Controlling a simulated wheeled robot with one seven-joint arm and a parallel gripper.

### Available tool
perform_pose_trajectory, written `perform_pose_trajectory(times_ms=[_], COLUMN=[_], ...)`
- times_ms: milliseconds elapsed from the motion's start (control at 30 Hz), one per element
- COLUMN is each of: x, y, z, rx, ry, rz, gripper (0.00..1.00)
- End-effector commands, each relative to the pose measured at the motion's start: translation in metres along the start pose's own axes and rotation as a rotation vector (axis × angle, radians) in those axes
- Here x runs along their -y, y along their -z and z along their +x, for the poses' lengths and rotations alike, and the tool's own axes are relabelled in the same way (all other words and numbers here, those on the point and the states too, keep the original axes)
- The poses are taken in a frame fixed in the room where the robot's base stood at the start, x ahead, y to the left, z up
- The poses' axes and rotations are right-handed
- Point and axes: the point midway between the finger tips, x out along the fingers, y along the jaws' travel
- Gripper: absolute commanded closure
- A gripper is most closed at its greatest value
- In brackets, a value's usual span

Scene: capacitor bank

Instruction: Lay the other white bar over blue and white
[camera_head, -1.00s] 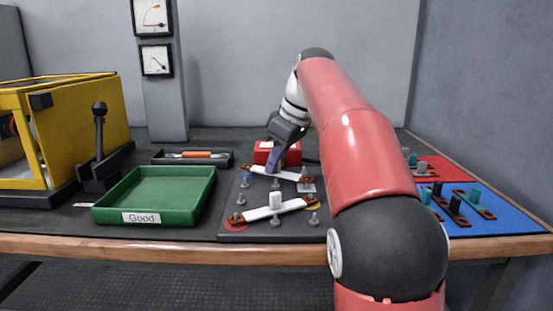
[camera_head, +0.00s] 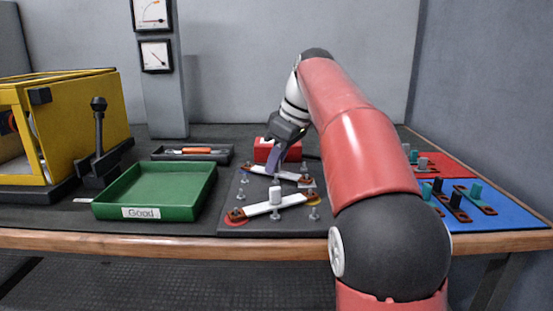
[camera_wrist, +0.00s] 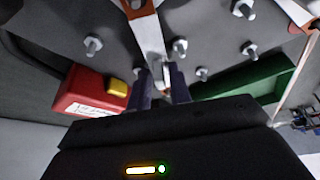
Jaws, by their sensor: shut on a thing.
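My gripper (camera_head: 270,170) is shut on a white bar (camera_head: 288,175) with brown ends, low over the back of the grey board (camera_head: 228,200). The bar runs left to right, its left end by the blue mark and its right end by the white mark. I cannot tell whether it rests on the studs. In the wrist view my gripper (camera_wrist: 162,92) has the bar (camera_wrist: 147,38) stretching away from between the fingers. A second white bar (camera_head: 258,209) with a knob lies in front, across the red mark (camera_head: 236,222) and the yellow mark (camera_head: 315,202).
Upright metal studs stand around both bars. A red box (camera_head: 265,152) sits close behind my gripper. A green tray (camera_head: 180,213) labelled "Good" stands at the left, beside a black lever (camera_head: 99,135). A blue mat (camera_head: 510,222) and a red mat (camera_head: 455,166) with parts lie at the right.

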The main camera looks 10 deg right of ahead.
Motion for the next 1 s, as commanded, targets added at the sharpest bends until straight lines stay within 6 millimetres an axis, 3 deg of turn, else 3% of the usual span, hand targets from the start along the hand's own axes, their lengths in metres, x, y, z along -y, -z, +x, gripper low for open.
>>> perform_pose_trajectory(times_ms=[33,67,233,567,1000], x=[0.0,0.0,0.0,-0.002,0.001], y=[0.0,0.0,0.0,0.0,0.001], z=[0.0,0.0,0.0,-0.003,-0.07], rx=[0.0,-0.001,0.0,-0.002,-0.001], ry=[-0.001,-0.001,-0.001,-0.007,-0.001], rz=[0.0,0.0,0.0,0.002,0.0], gripper=[1.0,0.77,0.55,0.54,0.54])
